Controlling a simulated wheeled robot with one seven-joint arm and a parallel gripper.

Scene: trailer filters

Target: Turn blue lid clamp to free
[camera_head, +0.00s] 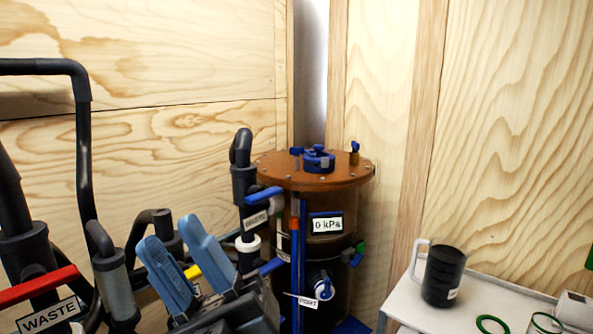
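A dark cylindrical vessel (338,262) with a round brown lid (279,170) stands near the corner. Blue lid hardware (318,158), which looks like the clamp, sits near the middle of the lid; its exact setting is too small to read. A small blue handle (296,151) is beside it on the left, and a brass fitting with a blue top (354,155) is at the right. My gripper (171,232), with two light blue fingers, is at the lower left, in front of and below the lid. The fingers are apart with nothing visible between them.
Dark pipes stand at the left, with a red handle (36,287) and a WASTE label (47,313). A blue-handled pipe (263,195) is close to the vessel. A white table (480,290) at the right holds a black mug (443,276) and green rings (492,325). Wooden walls stand behind.

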